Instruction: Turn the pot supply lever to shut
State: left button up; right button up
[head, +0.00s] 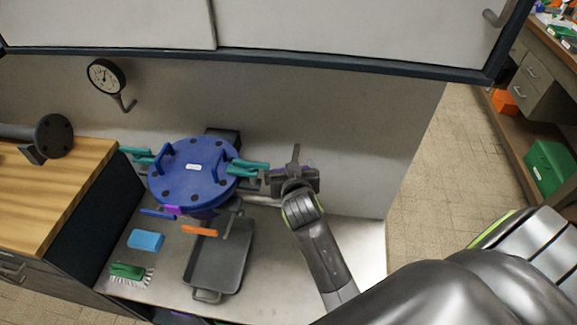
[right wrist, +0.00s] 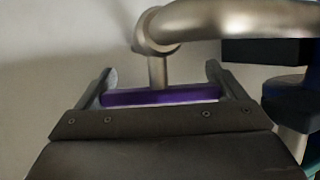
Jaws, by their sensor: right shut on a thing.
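The pot (head: 193,172) is a round blue lidded vessel with teal clamps, standing over the bench. To its right, my right gripper (head: 293,178) is at a fitting by the wall. In the right wrist view, a flat purple lever (right wrist: 160,97) lies level between the fingers of my right gripper (right wrist: 160,90), one finger at each end. The lever sits on a short stem under a metal pipe (right wrist: 235,20). In the head view the gripper mostly hides the lever. My left gripper is not in view.
An orange handle (head: 199,231) is in front of the pot, above a grey tray (head: 215,268). A blue sponge (head: 146,240) and green brush (head: 127,271) lie at the left. A gauge (head: 105,76) hangs on the wall. A cabinet (head: 340,35) overhangs the bench.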

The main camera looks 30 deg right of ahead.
jog(key=shift+m+g+h, duration=0.3)
jog(key=shift+m+h, duration=0.1)
jog(key=o, duration=0.7)
